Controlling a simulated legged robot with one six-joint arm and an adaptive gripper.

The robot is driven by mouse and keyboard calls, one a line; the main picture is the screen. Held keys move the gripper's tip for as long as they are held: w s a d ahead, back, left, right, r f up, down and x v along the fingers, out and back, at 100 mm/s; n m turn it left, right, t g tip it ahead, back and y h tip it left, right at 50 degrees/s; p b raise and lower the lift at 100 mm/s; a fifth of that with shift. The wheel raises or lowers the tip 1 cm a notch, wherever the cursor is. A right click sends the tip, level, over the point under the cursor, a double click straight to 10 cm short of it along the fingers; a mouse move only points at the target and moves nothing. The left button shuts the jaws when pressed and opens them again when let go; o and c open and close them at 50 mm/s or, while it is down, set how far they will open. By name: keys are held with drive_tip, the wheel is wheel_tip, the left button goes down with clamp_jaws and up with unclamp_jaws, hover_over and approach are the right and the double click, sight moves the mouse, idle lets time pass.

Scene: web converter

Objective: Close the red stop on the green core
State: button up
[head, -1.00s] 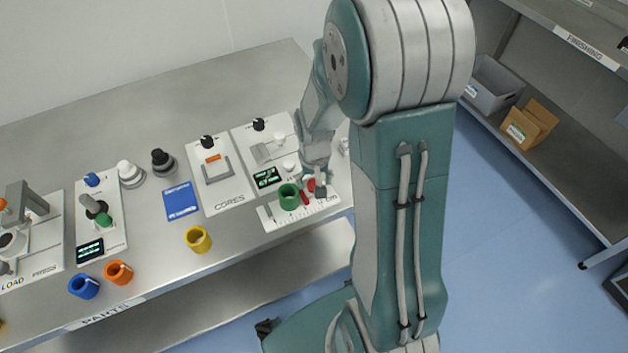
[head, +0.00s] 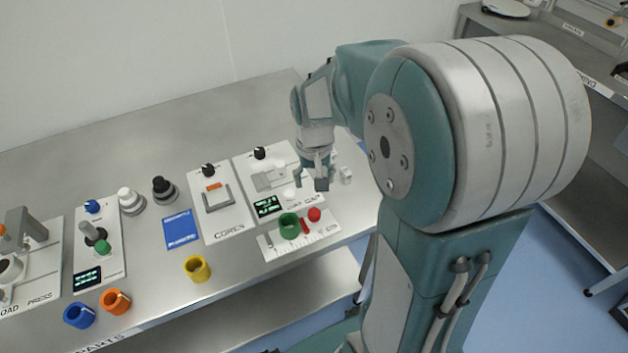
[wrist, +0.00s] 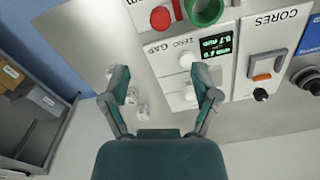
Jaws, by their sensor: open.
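The green core (head: 289,226) is a hollow ring standing on the white ruled plate (head: 322,233) at the bench front. The red stop shows as a round red knob (head: 314,214) with a thin red bar (head: 305,226) between it and the core. In the wrist view the knob (wrist: 160,18) and core (wrist: 205,10) are at the top edge, the core partly cut off. My gripper (head: 312,186) is open and empty, raised behind the plate. In the wrist view its fingers (wrist: 163,88) are spread over bare bench and the gauge panel's edge, apart from the stop.
The gap gauge panel (head: 281,171), with a lit display (head: 267,206), stands behind the core. Small white pieces (head: 346,174) lie right of my gripper. A yellow ring (head: 197,268) and the CORES panel (head: 225,215) are to the left.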

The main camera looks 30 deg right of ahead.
sight(311, 219)
drive_tip(key=c, duration=0.5)
drive_tip(key=shift+s+d+f+m, duration=0.15)
drive_tip(key=shift+d+f+m, duration=0.1)
drive_tip(key=shift+d+m, duration=0.25)
drive_tip(key=c, duration=0.5)
drive_tip(key=d+m, duration=0.1)
drive_tip(key=d+f+m+y, duration=0.1)
drive_tip(key=m, duration=0.1)
drive_tip(key=s+d+f+m+g+y, duration=0.1)
drive_tip(key=shift+s+d, duration=0.1)
drive_tip(key=shift+d, duration=0.1)
clamp_jaws()
drive_tip(key=s+d+f+m+t+y, duration=0.25)
drive_tip(key=d+m+y, duration=0.45)
drive_tip(key=d+m, duration=0.45)
drive_tip(key=shift+m+t, duration=0.45)
drive_tip(key=shift+m, duration=0.3)
drive_tip(key=x, duration=1)
drive_tip(key=shift+a, duration=0.55)
drive_tip(key=a, duration=0.3)
drive_tip(key=shift+w+a+f, duration=0.15)
drive_tip(key=shift+w, duration=0.25)
drive_tip(key=shift+w+a, duration=0.1)
drive_tip(key=shift+a, duration=0.35)
